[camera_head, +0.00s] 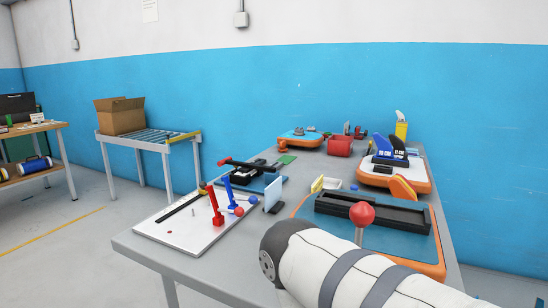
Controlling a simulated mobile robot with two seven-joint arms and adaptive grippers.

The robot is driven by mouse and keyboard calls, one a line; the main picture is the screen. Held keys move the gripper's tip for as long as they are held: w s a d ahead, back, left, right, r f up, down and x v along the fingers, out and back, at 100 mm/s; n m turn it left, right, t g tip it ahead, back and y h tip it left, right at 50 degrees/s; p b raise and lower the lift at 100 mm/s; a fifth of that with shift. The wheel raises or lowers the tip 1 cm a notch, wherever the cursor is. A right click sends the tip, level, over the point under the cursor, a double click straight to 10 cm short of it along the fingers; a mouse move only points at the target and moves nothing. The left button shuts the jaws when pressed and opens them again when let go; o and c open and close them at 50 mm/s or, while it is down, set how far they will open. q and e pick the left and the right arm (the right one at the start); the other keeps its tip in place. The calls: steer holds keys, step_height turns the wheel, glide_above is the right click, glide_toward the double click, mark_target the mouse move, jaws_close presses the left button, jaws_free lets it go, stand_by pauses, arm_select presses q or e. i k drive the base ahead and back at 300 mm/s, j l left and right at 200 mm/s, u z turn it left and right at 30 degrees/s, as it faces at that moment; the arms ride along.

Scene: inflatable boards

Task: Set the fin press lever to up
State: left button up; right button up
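Nothing in the head view is clearly labelled as the fin press lever, and I cannot tell which part it is. A red ball knob (362,213) on a pale rod stands near the front of an orange-edged blue station (313,234) that bears a long black tray (372,209). Upright blue fin-like pieces (384,145) stand on a white and orange station (412,183) at the right. Neither gripper is in view.
A grey workbench (190,270) carries the stations. A white board (165,231) with red (215,205) and blue (228,190) upright pieces lies front left. A red cylinder (340,146) lies at the back. A large white banded form blocks the lower right. Floor at left is clear.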

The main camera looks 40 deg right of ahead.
mark_target(245, 167)
steer(key=i+j+z, duration=0.3)
steer(key=z, duration=0.2)
steer(key=i+j+z, duration=0.25)
steer(key=j+z, duration=0.25)
steer(key=i+j+z, duration=0.15)
steer(key=j+z, duration=0.3)
steer(key=l, duration=0.1)
